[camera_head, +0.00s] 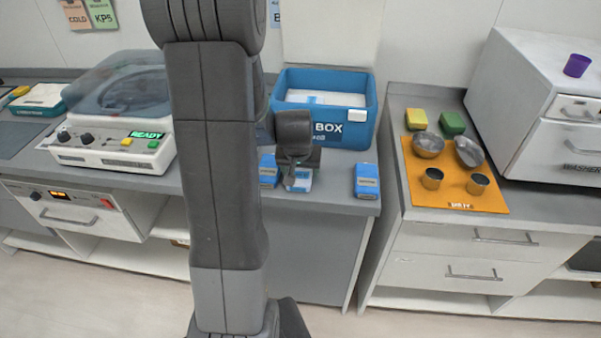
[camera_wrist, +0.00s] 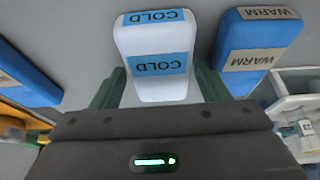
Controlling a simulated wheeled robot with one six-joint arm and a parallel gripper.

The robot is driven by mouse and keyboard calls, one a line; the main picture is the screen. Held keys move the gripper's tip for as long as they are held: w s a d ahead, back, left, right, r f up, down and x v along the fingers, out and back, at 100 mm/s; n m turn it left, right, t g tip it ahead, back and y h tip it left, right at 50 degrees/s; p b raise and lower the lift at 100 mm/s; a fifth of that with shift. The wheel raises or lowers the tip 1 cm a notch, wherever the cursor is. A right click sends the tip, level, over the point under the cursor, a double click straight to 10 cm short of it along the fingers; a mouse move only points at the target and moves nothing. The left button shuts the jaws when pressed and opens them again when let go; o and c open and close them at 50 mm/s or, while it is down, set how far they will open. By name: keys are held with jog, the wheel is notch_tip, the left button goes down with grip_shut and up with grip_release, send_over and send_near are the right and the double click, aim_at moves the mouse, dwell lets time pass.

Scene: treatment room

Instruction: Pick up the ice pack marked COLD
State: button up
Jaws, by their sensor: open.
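The ice pack marked COLD is white with blue labels and lies in the middle of the wrist view (camera_wrist: 158,88). In the head view a small part of the pack (camera_head: 303,183) shows on the counter, mostly hidden by my gripper (camera_head: 292,178). My gripper (camera_wrist: 158,90) is open in the wrist view, with one dark green finger on each side of the pack's near end. I cannot tell whether the fingers touch it.
A blue pack marked WARM (camera_wrist: 258,45) lies right of the COLD pack in the wrist view; another blue pack (camera_wrist: 25,75) lies left. In the head view, a blue box (camera_head: 365,125) stands behind, and an orange mat (camera_head: 420,190) with bowls and cups lies right.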

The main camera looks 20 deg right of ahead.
jog(key=shift+c, duration=0.4)
jog(key=c, duration=0.8)
